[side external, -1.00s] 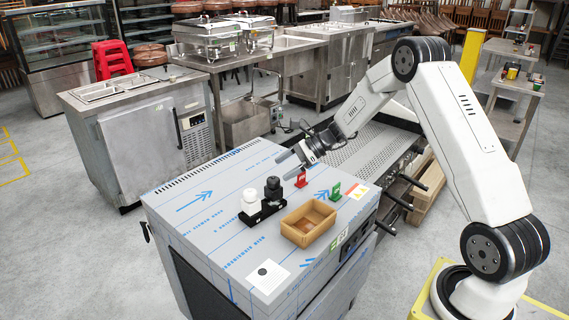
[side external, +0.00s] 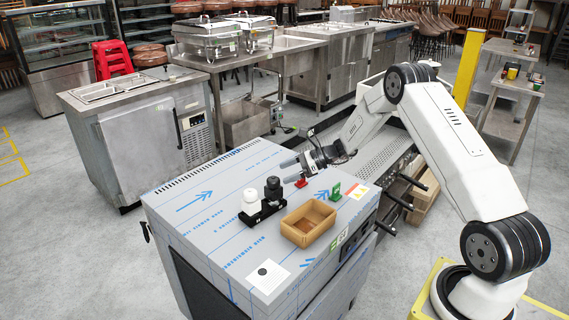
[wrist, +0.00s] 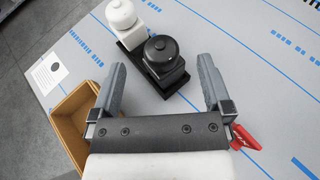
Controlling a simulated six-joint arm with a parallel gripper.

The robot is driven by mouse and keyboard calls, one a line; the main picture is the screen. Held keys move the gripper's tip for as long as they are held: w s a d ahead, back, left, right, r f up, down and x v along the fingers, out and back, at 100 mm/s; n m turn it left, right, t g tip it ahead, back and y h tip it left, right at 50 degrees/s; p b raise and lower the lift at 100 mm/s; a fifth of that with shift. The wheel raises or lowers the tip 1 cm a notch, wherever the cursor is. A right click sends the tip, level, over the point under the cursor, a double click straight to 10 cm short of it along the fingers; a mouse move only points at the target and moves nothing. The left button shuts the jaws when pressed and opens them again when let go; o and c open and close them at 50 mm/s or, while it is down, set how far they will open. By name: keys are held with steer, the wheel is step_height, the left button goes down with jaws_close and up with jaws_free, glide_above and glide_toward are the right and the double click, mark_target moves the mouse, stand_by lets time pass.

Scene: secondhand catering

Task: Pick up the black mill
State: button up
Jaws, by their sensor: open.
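The black mill (side external: 273,187) stands upright in a black holder (side external: 262,213) on the grey worktop, beside the white mill (side external: 250,200). In the wrist view the black mill (wrist: 162,54) lies ahead of and between my open fingers, with the white mill (wrist: 121,14) beyond it to the upper left. My gripper (side external: 288,170) is open and empty, to the upper right of the black mill in the side view. In the wrist view its fingers (wrist: 160,82) point toward the mill.
A red sign (side external: 301,183) and a green sign (side external: 336,191) stand at the right; the red one is close beneath my gripper. The worktop's left part is clear.

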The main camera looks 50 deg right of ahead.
mark_target(274, 182)
steer(key=shift+f, duration=0.45)
steer(key=shift+f, duration=0.15)
steer(key=shift+f+x, duration=0.2)
steer(key=shift+x, duration=1.15)
steer(key=shift+f+x, duration=0.25)
steer(key=shift+x, duration=1.05)
steer(key=shift+s+d, duration=0.1)
steer(key=shift+d, duration=0.05)
steer(key=c, duration=1.3)
steer(key=shift+r, duration=0.15)
steer(key=shift+c, duration=0.2)
